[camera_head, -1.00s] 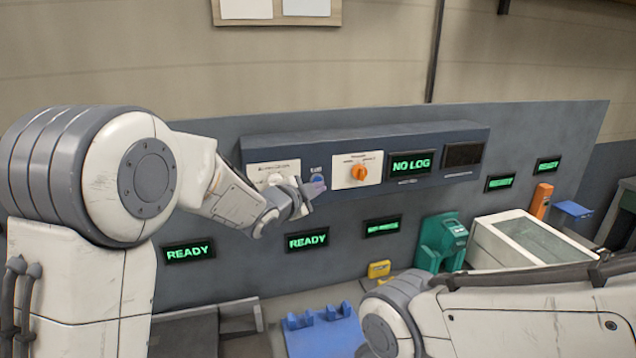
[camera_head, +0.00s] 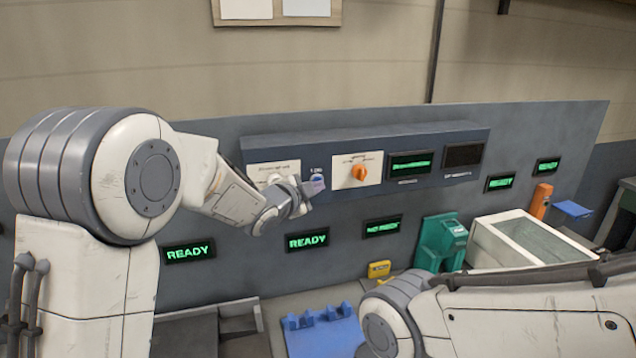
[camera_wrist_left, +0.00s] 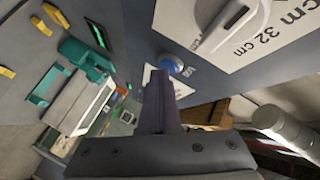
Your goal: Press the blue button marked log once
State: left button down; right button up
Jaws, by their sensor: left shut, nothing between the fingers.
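In the left wrist view, the blue button (camera_wrist_left: 171,64) shows just past the dark fingertips (camera_wrist_left: 159,76). I cannot tell whether they touch it.
The orange knob (camera_head: 359,172) is right of the button. The white dial (camera_wrist_left: 226,22) is close to my left gripper. A green-lettered display (camera_head: 410,164) shows a line too small to read. A teal device (camera_head: 440,243) and a blue fixture (camera_head: 322,333) stand below.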

pick_arm(q)
jog(key=shift+s+d+b, duration=0.2)
jog(key=shift+s+b, duration=0.45)
jog(key=shift+s, duration=0.1)
jog(key=s+b, duration=0.1)
jog(key=s+d+b, duration=0.1)
jog(key=s, duration=0.1)
jog(key=s+b, duration=0.1)
jog(key=shift+s+d+b, duration=0.3)
jog(key=shift+s+b, duration=0.05)
jog(key=shift+s, duration=0.05)
dwell(0.6)
